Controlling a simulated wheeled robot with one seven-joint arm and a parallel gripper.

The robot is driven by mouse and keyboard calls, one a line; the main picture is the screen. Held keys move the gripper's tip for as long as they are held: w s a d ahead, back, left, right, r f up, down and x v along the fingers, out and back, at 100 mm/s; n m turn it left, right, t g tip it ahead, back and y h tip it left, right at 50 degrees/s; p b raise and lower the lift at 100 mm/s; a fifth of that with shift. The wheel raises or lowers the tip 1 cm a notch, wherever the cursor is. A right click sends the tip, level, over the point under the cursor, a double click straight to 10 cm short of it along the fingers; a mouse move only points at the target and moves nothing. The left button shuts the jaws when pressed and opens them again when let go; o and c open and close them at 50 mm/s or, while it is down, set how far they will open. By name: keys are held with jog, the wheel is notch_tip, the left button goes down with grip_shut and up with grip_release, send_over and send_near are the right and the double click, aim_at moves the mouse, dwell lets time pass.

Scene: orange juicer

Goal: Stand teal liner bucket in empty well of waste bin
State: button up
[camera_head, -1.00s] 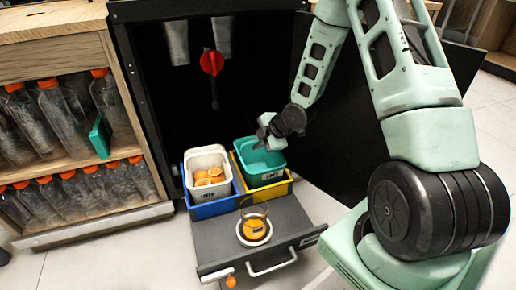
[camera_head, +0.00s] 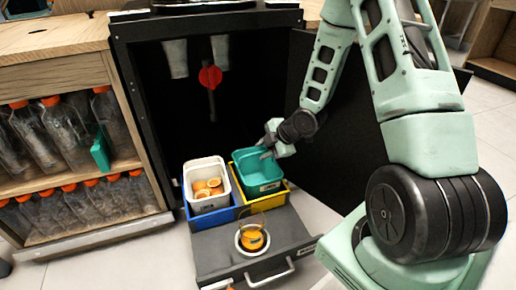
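The teal liner bucket (camera_head: 259,177) sits inside the yellow well (camera_head: 271,200) of the waste bin drawer, roughly upright, with its rim above the yellow walls. Whether its base rests on the well's floor is hidden. My gripper (camera_head: 268,148) is at the bucket's back right rim, coming in from the right. Its fingers are small and partly hidden here, so I cannot tell whether they are closed on the rim. The blue well (camera_head: 213,214) to the left holds a white bucket (camera_head: 207,189) with orange halves in it.
A dark drawer front (camera_head: 222,254) with a metal handle carries a cup (camera_head: 252,238) with orange in it. The black cabinet's open door (camera_head: 345,140) stands behind my arm. A shelf of orange-capped bottles (camera_head: 65,130) is at the left.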

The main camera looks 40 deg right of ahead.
jog(key=s+a+r+m+g, duration=0.1)
jog(key=s+a+r, duration=0.25)
jog(key=a, duration=0.25)
jog(key=s+a+r+m+g+h, duration=0.1)
jog(key=s+a+r+m, duration=0.1)
jog(key=a+r, duration=0.3)
jog(key=s+a+r+m+g, duration=0.1)
jog(key=s+a+r, duration=0.15)
jog(key=a, duration=0.35)
jog(key=s+a+r+m+g, duration=0.2)
jog(key=s+a+r, duration=0.2)
jog(key=s, duration=0.6)
jog(key=s+a+r+m+g+h, duration=0.1)
jog(key=s+a+r+m+g, duration=0.1)
jog(key=s+a, duration=0.4)
jog(key=s+r, duration=0.1)
jog(key=s, duration=0.2)
jog(key=shift+s+a+r+m+p, duration=0.2)
jog(key=shift+s+r+m+p, duration=0.1)
jog(key=shift+s+r, duration=0.05)
